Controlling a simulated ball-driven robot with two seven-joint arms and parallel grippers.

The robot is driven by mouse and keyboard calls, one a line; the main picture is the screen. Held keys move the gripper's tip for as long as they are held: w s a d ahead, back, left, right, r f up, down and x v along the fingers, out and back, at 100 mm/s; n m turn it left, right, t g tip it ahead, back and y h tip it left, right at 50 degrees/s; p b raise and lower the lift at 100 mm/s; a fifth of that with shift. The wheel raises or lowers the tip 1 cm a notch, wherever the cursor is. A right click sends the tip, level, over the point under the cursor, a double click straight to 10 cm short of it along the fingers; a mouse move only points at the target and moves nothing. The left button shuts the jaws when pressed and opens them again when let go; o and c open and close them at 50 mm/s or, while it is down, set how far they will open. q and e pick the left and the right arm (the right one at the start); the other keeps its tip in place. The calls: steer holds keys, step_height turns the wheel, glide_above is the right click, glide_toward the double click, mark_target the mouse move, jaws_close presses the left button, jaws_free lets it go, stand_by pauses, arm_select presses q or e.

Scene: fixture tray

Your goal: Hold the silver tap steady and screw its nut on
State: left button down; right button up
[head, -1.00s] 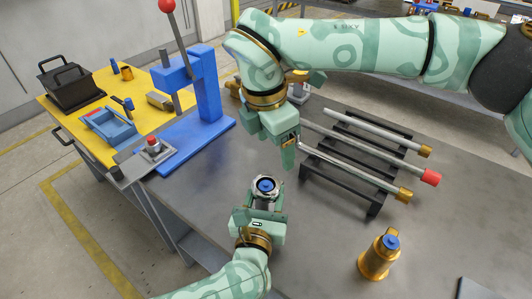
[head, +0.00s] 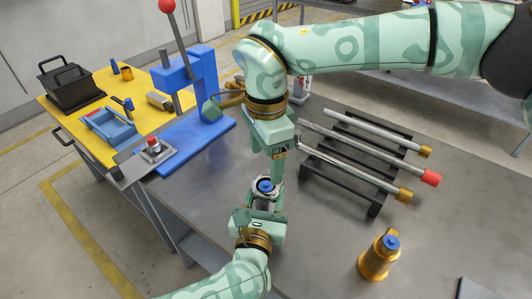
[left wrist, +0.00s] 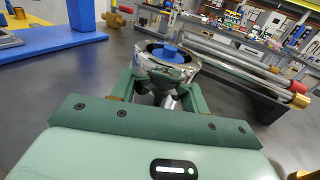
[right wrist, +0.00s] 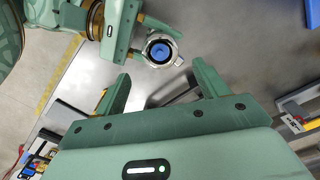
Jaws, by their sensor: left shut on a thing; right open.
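The silver tap (head: 265,189) stands upright above the grey bench, its blue centre facing up. A shiny ring surrounds the blue centre in the left wrist view (left wrist: 185,70); I cannot tell whether this ring is the nut. My left gripper (head: 262,203) is shut on the tap from the near side, and its fingers (left wrist: 165,92) hide the lower body. My right gripper (head: 279,172) is just above and beside the tap. In the right wrist view its fingers (right wrist: 163,82) are apart and empty, with the tap (right wrist: 174,39) a little beyond their tips.
A black rack (head: 345,187) of metal bars stands to the right. A gold tap (head: 377,264) with a blue top stands at front right. A blue press (head: 206,90) and a yellow table (head: 91,146) are at left. The bench between gold tap and rack is clear.

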mark_target(266, 187)
steer(key=shift+n, duration=0.7)
steer(key=shift+f, duration=4)
steer(key=shift+c, duration=0.3)
